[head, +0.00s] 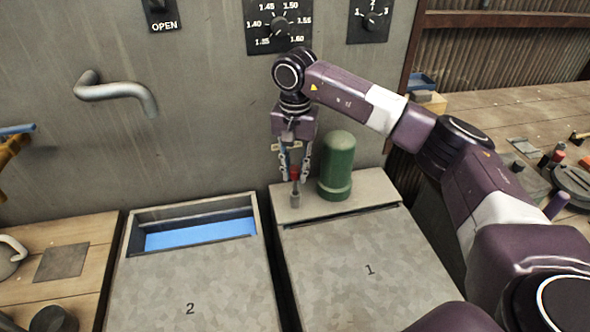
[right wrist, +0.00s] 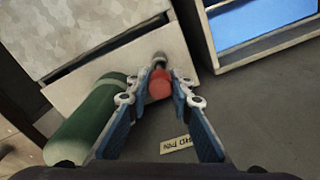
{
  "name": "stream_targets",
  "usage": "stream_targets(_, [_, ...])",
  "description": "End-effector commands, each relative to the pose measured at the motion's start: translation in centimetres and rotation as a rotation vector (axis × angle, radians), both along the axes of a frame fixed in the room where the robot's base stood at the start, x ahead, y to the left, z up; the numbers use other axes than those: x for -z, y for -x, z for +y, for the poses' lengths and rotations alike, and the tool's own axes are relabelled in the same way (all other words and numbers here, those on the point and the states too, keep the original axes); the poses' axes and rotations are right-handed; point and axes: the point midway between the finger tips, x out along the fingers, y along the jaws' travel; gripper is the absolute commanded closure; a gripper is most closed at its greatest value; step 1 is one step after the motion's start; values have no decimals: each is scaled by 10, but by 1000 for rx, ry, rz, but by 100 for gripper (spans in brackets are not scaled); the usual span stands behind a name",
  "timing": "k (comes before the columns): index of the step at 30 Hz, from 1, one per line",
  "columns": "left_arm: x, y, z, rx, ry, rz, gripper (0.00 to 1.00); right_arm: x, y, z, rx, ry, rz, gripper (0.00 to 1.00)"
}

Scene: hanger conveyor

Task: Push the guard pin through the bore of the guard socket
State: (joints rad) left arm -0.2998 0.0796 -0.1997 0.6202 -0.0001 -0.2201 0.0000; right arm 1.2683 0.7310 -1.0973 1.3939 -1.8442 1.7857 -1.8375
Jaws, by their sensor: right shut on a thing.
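My right gripper (head: 294,178) points down and is shut on the red guard pin (head: 295,172). The pin's red head (right wrist: 159,84) sits between the fingertips in the right wrist view. Directly below is a small grey upright post, which looks like the guard socket (head: 295,200), on the ledge behind lid 1. Its grey top (right wrist: 160,59) shows just past the red head in the right wrist view. The fingers and the pin head hide the bore, so I cannot tell how far the pin is in. My left gripper is not in view.
A green domed cylinder (head: 337,165) stands close to the right of the gripper. The grey wall with dials (head: 279,27) and a bent handle (head: 117,92) rises behind. Bin 2 (head: 190,280) has a blue-lined opening. A small label (right wrist: 176,143) is on the wall.

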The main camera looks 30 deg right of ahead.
Motion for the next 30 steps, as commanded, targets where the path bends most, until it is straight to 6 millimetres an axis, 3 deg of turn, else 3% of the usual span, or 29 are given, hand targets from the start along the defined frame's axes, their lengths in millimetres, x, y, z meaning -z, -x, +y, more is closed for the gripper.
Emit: stream_targets(30, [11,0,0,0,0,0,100,16,0,0,0,1,1,100])
